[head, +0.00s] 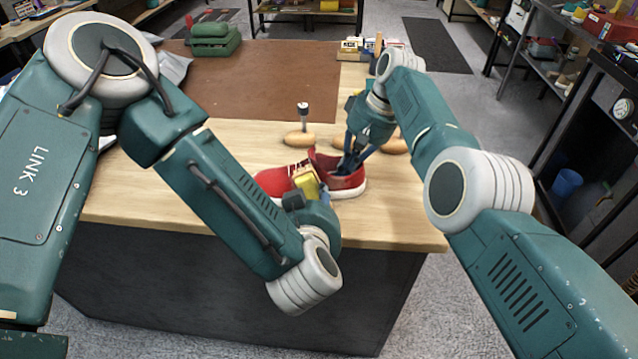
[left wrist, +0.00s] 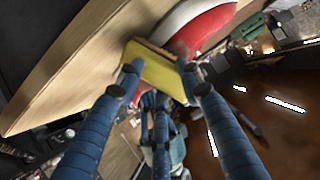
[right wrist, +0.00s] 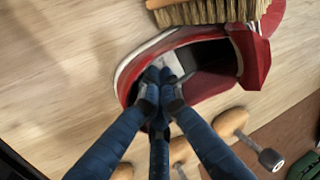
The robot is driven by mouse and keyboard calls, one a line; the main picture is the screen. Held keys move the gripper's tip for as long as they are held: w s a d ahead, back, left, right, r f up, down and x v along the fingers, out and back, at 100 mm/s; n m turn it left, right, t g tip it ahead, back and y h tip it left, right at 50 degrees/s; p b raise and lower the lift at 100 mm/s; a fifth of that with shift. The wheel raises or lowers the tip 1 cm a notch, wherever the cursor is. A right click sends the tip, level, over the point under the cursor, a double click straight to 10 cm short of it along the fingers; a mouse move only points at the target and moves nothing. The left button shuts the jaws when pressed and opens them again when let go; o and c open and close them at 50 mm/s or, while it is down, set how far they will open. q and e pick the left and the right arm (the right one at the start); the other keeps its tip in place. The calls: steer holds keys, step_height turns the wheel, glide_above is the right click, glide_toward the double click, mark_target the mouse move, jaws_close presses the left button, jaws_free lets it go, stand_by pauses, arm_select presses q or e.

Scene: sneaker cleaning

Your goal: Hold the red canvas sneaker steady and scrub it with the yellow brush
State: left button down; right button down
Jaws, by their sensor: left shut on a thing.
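The red canvas sneaker (head: 347,184) with a white sole sits on the light wood bench top near its front edge. The yellow brush (head: 307,182) is in my left gripper (left wrist: 158,75), which is shut on its yellow back. In the right wrist view the brush's bristles (right wrist: 212,12) lie beside or against the sneaker's upper; contact is unclear. My right gripper (right wrist: 161,80) reaches into the sneaker's opening with its fingertips close together. Whether they pinch any part of the shoe is hidden. My left forearm and wrist cover part of the sneaker's front in the head view.
Wooden oval pieces (head: 299,139) lie just behind the sneaker, one with a metal-looking knob. A brown mat (head: 270,80) covers the bench's back, with a green case (head: 213,38) at its far end. Small boxes (head: 352,48) stand at the back right. Shelves line the right.

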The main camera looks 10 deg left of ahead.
arm_select(q)
steer(key=shift+s+a, duration=0.2)
steer(key=shift+a, duration=0.55)
steer(key=shift+s+a, duration=0.2)
steer(key=shift+a, duration=0.55)
steer(key=shift+d, duration=0.1)
steer(key=shift+w+d, duration=0.25)
steer(key=shift+d, duration=0.5)
steer(key=shift+w+d, duration=0.2)
steer(key=shift+d, duration=0.5)
steer(key=shift+d, duration=0.1)
steer(key=shift+w+d, duration=0.15)
steer(key=shift+d, duration=0.55)
steer(key=shift+w+d, duration=0.15)
steer(key=shift+d, duration=0.55)
steer(key=shift+d, duration=0.1)
